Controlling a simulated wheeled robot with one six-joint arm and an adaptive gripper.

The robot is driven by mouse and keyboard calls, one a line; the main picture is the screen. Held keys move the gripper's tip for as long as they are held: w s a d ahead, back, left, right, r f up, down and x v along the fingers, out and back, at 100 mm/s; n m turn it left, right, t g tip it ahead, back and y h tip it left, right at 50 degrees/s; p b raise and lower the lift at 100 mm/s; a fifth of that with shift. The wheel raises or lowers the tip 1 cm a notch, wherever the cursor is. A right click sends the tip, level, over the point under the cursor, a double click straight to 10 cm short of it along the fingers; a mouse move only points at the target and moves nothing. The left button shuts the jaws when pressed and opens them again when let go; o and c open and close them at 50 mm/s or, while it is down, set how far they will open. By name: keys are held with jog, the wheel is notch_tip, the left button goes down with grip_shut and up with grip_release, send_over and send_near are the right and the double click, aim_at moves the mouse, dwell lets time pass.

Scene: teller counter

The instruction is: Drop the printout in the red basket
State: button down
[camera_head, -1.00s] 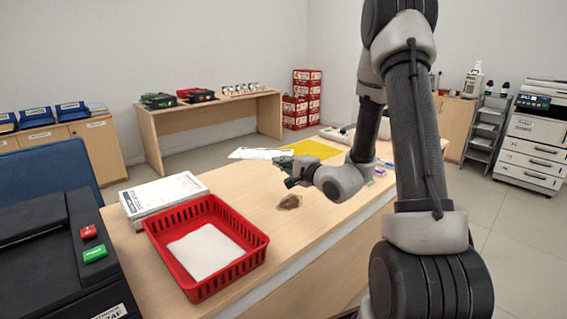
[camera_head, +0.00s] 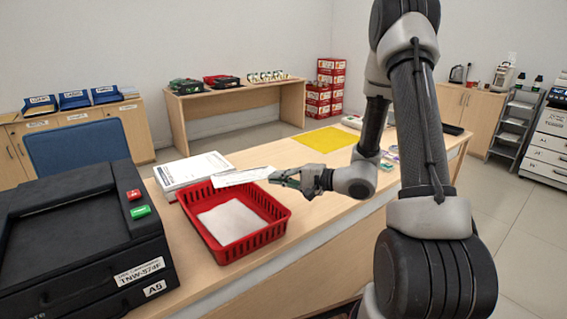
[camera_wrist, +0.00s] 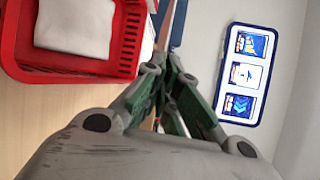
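The printout (camera_head: 243,176), a white sheet with faint print, is held out flat from the fingertips of my gripper (camera_head: 277,178). My gripper is shut on its right-hand edge. The sheet appears over the far right part of the red basket (camera_head: 262,240), above the counter; its exact height is hard to tell. The basket is open-topped with slotted walls, and a white pad or stack of paper (camera_head: 231,222) lies in it. In the wrist view the fingers (camera_wrist: 167,90) are close together, the basket (camera_wrist: 127,40) is at upper left, and the printout is barely visible, nearly edge-on.
A thick white paper stack (camera_head: 195,170) sits directly behind the basket. A black machine (camera_head: 70,230) with red and green buttons stands at the left. A yellow mat (camera_head: 325,139) lies farther back on the counter (camera_head: 330,205). The counter right of the basket is clear.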

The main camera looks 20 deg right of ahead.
jog(key=s+f+n+g, duration=0.1)
jog(key=s+a+f+n+g+y, duration=0.1)
jog(key=s, duration=0.1)
jog(key=s+f+n+g+y, duration=0.1)
jog(key=s+g, duration=0.1)
jog(key=shift+a+f, duration=0.15)
jog(key=shift+a, duration=0.1)
jog(key=w+a+f, duration=0.2)
jog(key=w+f, duration=0.2)
jog(key=w, duration=0.4)
jog(key=shift+w+a+f, duration=0.15)
jog(key=shift+w+a, duration=0.15)
jog(key=shift+a, duration=0.05)
jog(key=c, duration=1.6)
grip_release()
jog(key=shift+o, duration=0.2)
